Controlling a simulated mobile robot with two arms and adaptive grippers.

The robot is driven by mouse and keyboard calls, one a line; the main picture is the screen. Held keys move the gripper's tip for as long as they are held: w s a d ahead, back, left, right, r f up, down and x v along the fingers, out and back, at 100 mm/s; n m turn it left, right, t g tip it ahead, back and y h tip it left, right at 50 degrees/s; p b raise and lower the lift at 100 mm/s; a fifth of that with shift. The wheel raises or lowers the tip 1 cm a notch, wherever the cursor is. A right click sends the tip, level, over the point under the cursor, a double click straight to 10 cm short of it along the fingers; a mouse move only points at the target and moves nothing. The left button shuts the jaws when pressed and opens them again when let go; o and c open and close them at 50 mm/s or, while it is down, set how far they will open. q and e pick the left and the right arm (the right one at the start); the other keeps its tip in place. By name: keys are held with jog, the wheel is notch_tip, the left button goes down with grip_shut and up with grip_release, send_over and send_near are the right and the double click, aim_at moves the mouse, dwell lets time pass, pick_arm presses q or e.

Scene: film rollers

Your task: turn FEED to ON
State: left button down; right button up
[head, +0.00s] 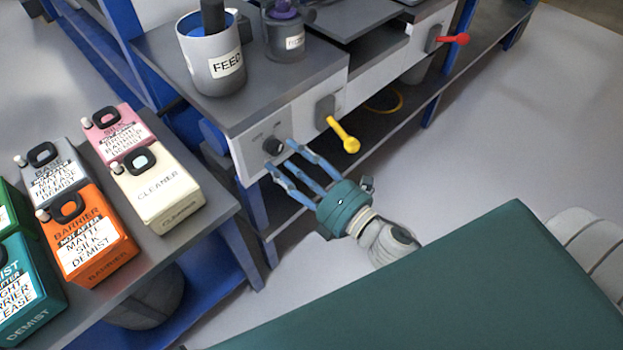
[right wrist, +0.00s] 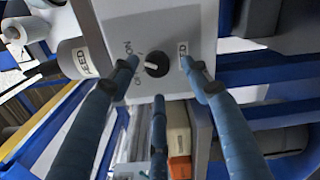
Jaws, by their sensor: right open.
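The FEED knob (head: 272,147) is a dark round knob on a pale panel at the front of the grey bench. I cannot tell for sure which word the pointer faces. My right gripper (head: 280,154) has its blue fingers open and spread around the knob, close to the panel. Whether they touch the knob is unclear. My left gripper is not in view.
A yellow lever (head: 343,134) sticks out just right of the knob, close to my right fingers. A red lever (head: 452,40) is farther right. A white FEED cup (head: 212,68) stands on the bench above. Labelled cartons, including a cream CLEANER carton (head: 158,194), fill the left table.

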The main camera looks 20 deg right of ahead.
jog(key=v, duration=0.8)
jog(key=shift+s, duration=0.3)
